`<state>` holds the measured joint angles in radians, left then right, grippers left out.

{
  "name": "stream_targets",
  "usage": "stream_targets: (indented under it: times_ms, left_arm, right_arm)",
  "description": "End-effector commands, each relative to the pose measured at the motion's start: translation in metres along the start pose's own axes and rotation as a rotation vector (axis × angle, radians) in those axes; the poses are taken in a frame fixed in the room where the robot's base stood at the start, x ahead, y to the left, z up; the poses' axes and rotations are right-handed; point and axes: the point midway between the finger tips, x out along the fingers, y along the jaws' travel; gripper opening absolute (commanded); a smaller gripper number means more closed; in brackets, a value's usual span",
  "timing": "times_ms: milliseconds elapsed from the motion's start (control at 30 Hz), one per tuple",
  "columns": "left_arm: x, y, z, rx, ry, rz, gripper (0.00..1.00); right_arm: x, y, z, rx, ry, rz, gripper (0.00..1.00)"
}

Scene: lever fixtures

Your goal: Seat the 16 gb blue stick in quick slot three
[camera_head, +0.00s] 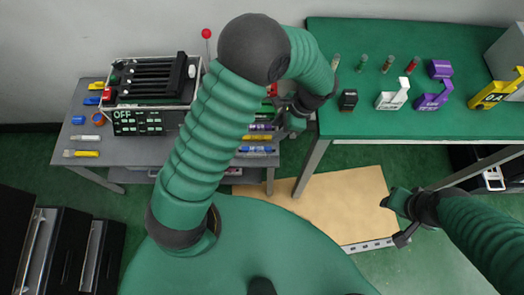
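A blue stick (257,150) lies at the front of a stack of coloured sticks, right of the large arm. Other small blue pieces (77,119) lie on the left of the grey table. Labels are too small to read, so I cannot tell which is 16 gb. A black slotted unit (150,78) with an "OFF" display (140,122) stands on that table; slot numbers are not readable. My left gripper (287,117) is beside the coloured sticks, partly hidden by its own arm; its fingers are unclear. My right gripper (393,218) is open and empty above the floor.
The grey table (65,140) also holds yellow, white and red pieces. A green table (430,30) at the right carries a black, white, purple and yellow fixture (497,90) and several small tubes. A tan board (340,200) lies on the floor. Dark cabinets (60,250) stand at lower left.

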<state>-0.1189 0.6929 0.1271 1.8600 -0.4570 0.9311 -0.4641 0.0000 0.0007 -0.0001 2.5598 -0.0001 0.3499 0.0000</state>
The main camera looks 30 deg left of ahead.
Motion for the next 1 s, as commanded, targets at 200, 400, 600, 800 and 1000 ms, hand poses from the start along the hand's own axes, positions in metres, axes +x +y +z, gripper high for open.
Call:
stream_targets:
  times_ms: [200, 400, 600, 800, 1000]
  left_arm:
    - [0.061, -0.001, 0.003, -0.004, -0.001, 0.009, 0.40]
    - [0.098, -0.001, 0.002, -0.007, 0.001, 0.006, 0.40]
    - [0.116, 0.001, 0.001, -0.007, 0.000, 0.004, 0.40]
    - [0.152, 0.000, 0.002, -0.008, 0.001, 0.006, 0.40]
    - [0.155, 0.000, 0.003, -0.008, 0.003, 0.004, 0.40]
  right_arm:
    - [0.011, 0.000, 0.003, 0.000, 0.001, 0.000, 0.39]
    - [0.017, 0.000, 0.004, -0.001, 0.000, 0.000, 0.39]
    - [0.022, 0.000, 0.005, 0.000, 0.000, 0.000, 0.39]
    - [0.031, 0.000, 0.007, 0.000, 0.000, 0.000, 0.39]
    - [0.030, 0.000, 0.007, 0.000, 0.000, 0.000, 0.39]
